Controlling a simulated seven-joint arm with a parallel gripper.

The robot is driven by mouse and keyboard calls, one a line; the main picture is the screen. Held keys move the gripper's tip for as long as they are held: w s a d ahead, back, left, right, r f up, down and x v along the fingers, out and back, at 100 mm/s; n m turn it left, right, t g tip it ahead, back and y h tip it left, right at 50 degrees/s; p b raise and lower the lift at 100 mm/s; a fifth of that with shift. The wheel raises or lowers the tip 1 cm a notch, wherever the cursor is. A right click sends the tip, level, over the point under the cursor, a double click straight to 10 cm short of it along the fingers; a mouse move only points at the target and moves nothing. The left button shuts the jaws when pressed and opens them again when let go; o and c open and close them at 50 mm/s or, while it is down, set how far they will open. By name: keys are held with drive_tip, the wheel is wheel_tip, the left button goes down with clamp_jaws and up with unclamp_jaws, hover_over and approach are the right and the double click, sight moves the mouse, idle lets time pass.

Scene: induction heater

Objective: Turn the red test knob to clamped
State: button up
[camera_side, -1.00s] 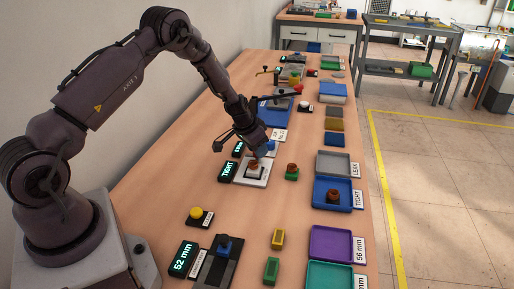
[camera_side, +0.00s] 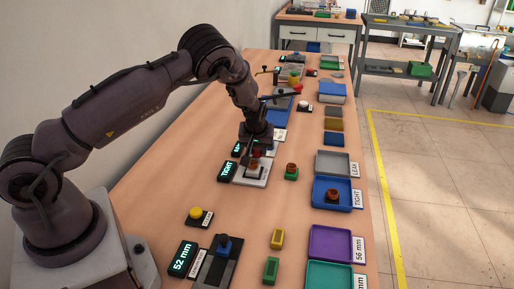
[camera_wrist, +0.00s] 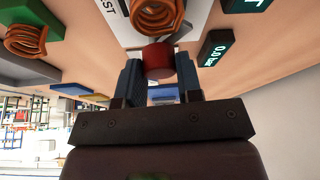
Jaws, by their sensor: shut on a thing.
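The red knob (camera_wrist: 158,62) sits between the two blue-grey fingers of my gripper (camera_wrist: 159,72) in the wrist view, and the fingers are shut on it. In the side view my gripper (camera_side: 256,149) is down at the test station, and only a little of the red knob (camera_side: 257,153) shows below it. The white station plate (camera_side: 250,178) carries a copper coil (camera_side: 254,164), which also shows close to the knob in the wrist view (camera_wrist: 152,14). I cannot read the knob's turn position.
A display reading TIGHT (camera_side: 227,171) stands left of the plate. A pressure display (camera_wrist: 215,54) reads 0.0 bar. Another coil (camera_side: 291,168) sits on a green block to the right. A blue TIGHT tray (camera_side: 320,205) holds a coil; a grey LEAK tray (camera_side: 333,169) is behind it.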

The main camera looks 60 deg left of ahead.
drive_tip(key=n+g, duration=0.1)
drive_tip(key=n, duration=0.2)
drive_tip(key=shift+w+n+y, duration=0.1)
drive_tip(key=shift+n+y, duration=0.2)
drive_tip(key=shift+y, duration=0.1)
drive_tip(key=shift+n+g, duration=0.9)
drive_tip(key=shift+n, duration=1)
drive_tip(key=o, duration=0.9)
drive_tip(key=shift+o, duration=0.2)
drive_tip(key=v, duration=1.3)
